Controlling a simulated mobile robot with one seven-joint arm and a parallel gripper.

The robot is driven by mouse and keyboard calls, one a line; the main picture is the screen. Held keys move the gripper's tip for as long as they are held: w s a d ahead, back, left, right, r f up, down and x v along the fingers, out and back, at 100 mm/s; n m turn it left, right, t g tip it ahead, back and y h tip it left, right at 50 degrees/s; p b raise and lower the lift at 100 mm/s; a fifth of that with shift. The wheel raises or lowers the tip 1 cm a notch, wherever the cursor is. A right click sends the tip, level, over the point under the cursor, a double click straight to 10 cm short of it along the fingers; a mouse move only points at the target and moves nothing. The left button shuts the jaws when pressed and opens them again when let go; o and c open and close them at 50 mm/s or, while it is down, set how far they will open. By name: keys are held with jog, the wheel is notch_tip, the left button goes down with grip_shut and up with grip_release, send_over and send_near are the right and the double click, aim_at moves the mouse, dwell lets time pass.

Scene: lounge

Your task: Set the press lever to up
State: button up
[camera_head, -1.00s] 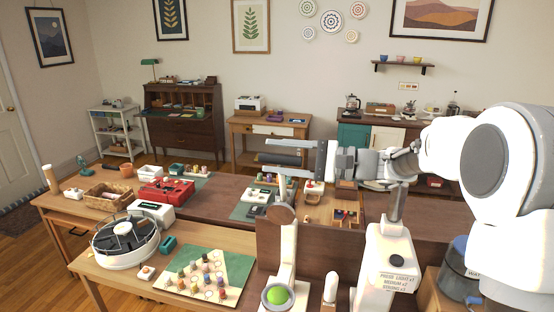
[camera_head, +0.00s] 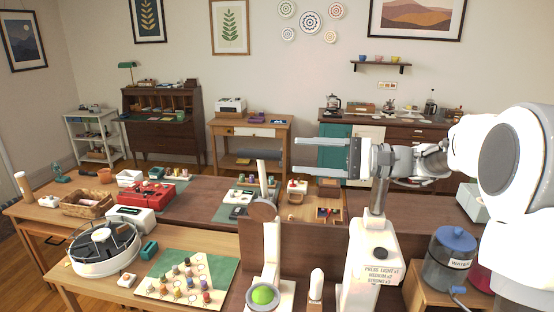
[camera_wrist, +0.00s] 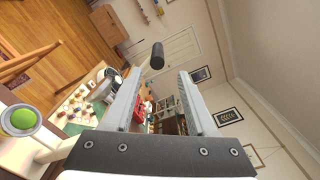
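A green ball (camera_head: 263,294) sits in a grey cup at the post's foot and also shows in the wrist view (camera_wrist: 23,119). My gripper (camera_head: 295,154) is open, level with the handle and just to its right. In the wrist view, the black handle (camera_wrist: 157,55) lies beyond the fingertips (camera_wrist: 160,70), apart from them, with nothing held.
A white box labelled for light, medium and strong presses (camera_head: 376,250) stands below my arm. A blue-lidded water container (camera_head: 450,258) is at the right. A green game board (camera_head: 190,280) and a round white device (camera_head: 104,248) are at the left.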

jog(key=d, duration=0.7)
jog(key=shift+s+b, duration=0.3)
jog(key=shift+b, duration=0.1)
jog(key=shift+s, duration=0.1)
jog(key=s+a+f+n+h, duration=0.1)
jog(key=s+a+f+h, duration=0.2)
jog(key=s, duration=0.4)
jog(key=s+a+f+n+h, duration=0.1)
jog(key=s+f+h, duration=0.2)
jog(key=s+h, duration=0.35)
jog(key=s+d+f+n+t+h, duration=0.2)
jog(key=s+d+f+h, duration=0.1)
jog(key=s+d+h, duration=0.1)
jog(key=s+d+f+n+t+h, duration=0.2)
jog(key=s+d+f+n+h, duration=0.1)
jog(key=s, duration=0.5)
jog(key=d+h, duration=0.1)
jog(key=d, duration=0.1)
jog(key=shift+s+d+f, duration=0.3)
jog(key=shift+s+d, duration=0.05)
jog(key=shift+d, duration=0.05)
